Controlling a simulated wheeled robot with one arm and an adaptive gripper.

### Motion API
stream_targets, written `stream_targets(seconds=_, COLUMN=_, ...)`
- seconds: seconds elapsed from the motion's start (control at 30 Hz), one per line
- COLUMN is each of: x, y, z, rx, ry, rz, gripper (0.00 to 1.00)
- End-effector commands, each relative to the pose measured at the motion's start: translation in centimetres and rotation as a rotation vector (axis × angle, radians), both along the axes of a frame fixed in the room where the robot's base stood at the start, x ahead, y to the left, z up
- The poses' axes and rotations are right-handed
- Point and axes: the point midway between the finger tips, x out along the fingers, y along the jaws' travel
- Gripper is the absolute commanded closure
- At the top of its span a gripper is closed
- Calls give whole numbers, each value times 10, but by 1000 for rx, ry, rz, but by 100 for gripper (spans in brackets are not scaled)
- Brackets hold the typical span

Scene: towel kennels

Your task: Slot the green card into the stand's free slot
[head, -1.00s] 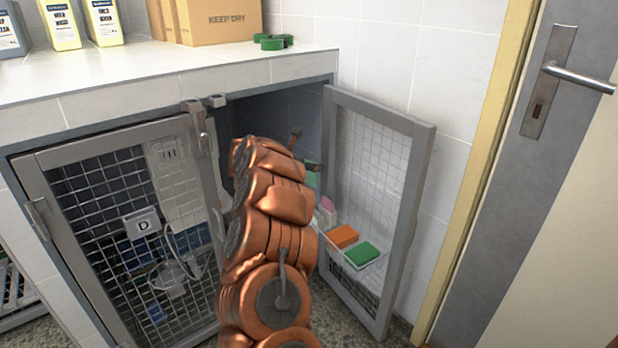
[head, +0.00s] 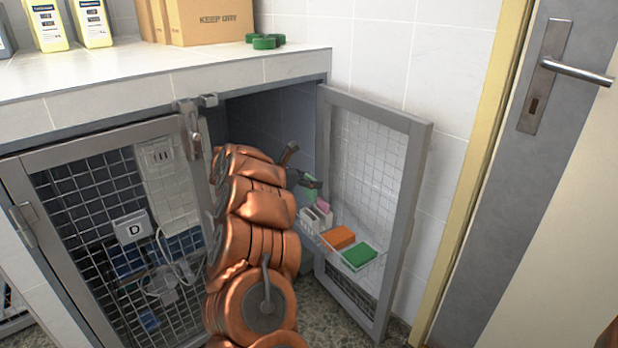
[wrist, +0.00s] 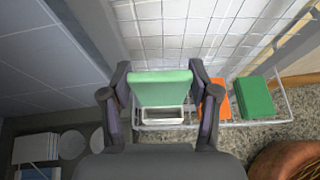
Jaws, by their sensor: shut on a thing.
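The light green card (wrist: 160,88) is held between the two fingers of my gripper (wrist: 162,92) in the wrist view. It also shows in the head view (head: 309,191), partly behind a dark finger. The pale stand (wrist: 162,119) shows just below the card in the wrist view, with an opening facing me. In the head view the stand (head: 311,218) sits at the left end of the door basket, with a pink card (head: 324,206) at it. The green card's lower edge is close to the stand. I cannot tell whether it touches or enters a slot.
The wire basket (wrist: 235,124) hangs on the open mesh door (head: 421,180) and also holds an orange block (head: 338,237) and a darker green block (head: 359,256). The closed kennel door D (head: 110,230) is at left. A tiled counter (head: 170,83) lies above the opening.

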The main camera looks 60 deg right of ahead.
Motion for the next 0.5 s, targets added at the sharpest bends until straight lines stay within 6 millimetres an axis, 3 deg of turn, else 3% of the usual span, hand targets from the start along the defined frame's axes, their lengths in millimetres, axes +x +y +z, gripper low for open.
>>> stream_targets(seconds=0.5, x=1, y=0, z=-32, rx=0, ry=0, rz=2, gripper=68)
